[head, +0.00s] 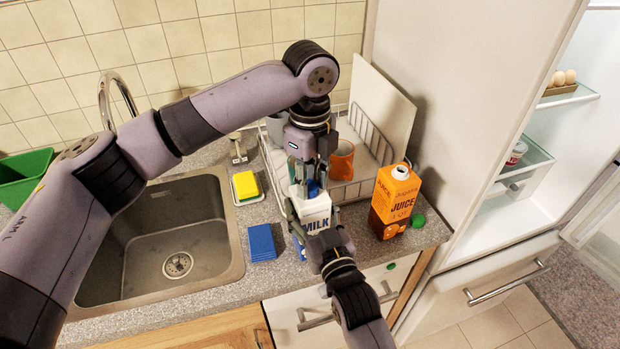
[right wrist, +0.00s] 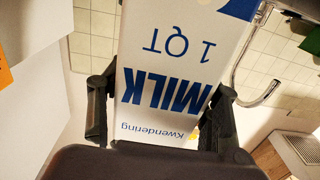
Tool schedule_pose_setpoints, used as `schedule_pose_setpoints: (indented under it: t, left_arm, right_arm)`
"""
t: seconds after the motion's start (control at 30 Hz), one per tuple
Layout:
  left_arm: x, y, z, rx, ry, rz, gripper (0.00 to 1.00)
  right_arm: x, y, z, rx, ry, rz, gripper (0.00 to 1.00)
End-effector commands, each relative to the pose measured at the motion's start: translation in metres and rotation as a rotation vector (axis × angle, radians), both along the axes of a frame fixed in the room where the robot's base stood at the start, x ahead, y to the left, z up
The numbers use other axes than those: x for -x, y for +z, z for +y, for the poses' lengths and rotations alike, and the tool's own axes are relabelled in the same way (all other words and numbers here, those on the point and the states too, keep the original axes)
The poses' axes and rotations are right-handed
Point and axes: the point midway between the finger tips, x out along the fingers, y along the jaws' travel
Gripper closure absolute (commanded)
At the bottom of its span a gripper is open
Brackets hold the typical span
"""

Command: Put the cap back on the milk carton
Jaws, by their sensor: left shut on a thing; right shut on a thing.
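The white and blue milk carton (head: 317,212) stands upright near the counter's front edge. My right gripper (head: 312,222) is shut on its sides; the right wrist view shows the fingers on both sides of the carton (right wrist: 180,60), its lettering upside down. My left gripper (head: 312,182) points down from above, shut on the blue cap (head: 313,188), right at the carton's top. The fingers hide much of the cap and the spout. I cannot tell whether the cap touches the spout.
An orange juice carton (head: 393,203) stands to the right, with a green cap (head: 418,221) beside it. Behind is a dish rack (head: 376,145) with an orange mug (head: 343,163). A blue cloth or sponge (head: 262,243), yellow sponge (head: 246,186) and sink (head: 160,240) lie left.

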Motion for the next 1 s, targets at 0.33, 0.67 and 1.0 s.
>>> schedule_pose_setpoints:
  t: [0.33,0.67,1.0]
  left_arm:
    - [-0.0002,0.0003,0.0004,0.000,-0.712,-0.001,0.81]
    - [-0.0009,0.0001,0.0010,-0.001,-1.391,-0.002,0.81]
    - [-0.0013,-0.0001,0.0012,-0.002,-1.816,-0.001,0.81]
  right_arm:
    - [-0.0001,-0.0006,-0.0006,0.001,-0.001,0.002,1.00]
    - [-0.0001,-0.0006,-0.0007,0.001,-0.001,0.002,1.00]
    - [0.0000,-0.0006,-0.0007,0.001,-0.001,0.002,1.00]
